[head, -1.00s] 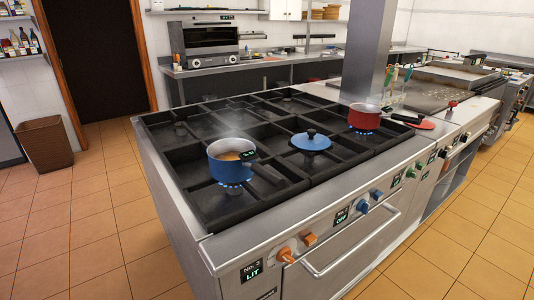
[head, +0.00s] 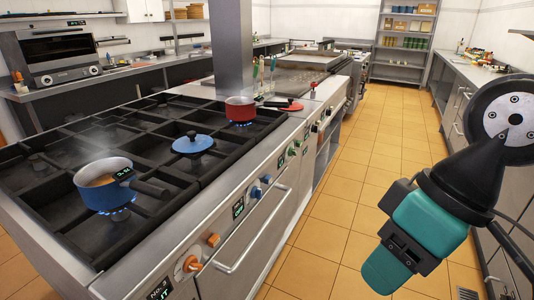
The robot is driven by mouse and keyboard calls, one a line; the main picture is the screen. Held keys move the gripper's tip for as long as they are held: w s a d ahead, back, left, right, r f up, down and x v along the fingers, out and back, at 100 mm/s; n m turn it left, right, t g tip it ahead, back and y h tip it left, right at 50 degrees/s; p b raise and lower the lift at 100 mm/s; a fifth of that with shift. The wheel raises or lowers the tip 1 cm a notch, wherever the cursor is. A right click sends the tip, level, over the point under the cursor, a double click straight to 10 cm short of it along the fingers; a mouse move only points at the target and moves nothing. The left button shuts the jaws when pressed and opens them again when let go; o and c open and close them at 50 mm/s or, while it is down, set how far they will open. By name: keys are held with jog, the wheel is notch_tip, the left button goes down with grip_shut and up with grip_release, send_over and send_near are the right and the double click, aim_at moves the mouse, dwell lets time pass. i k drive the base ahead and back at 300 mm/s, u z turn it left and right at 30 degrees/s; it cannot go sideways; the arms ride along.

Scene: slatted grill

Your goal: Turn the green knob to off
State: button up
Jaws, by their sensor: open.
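A row of knobs runs along the front panel of the range. Small green knobs (head: 282,161) sit on it past the blue ones, toward the far end; their pointing direction is too small to read. My gripper (head: 383,272), with a teal body, hangs at the right of the head view over the floor. It is open, holds nothing visible, and is well apart from the knobs. Its fingers are seen only partly.
Nearer on the panel are orange knobs (head: 193,263) and blue knobs (head: 256,191), above an oven handle (head: 252,232). A blue pot (head: 103,195) and a red pot (head: 239,112) stand over flames. A blue lid (head: 192,145) lies between. The tiled aisle (head: 350,190) is clear.

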aim_at(291, 151)
jog(key=z, duration=0.55)
jog(key=i, duration=0.65)
jog(key=z, duration=0.9)
jog(key=i, duration=0.7)
jog(key=u, duration=0.5)
jog(key=i, duration=0.9)
jog(key=u, duration=0.7)
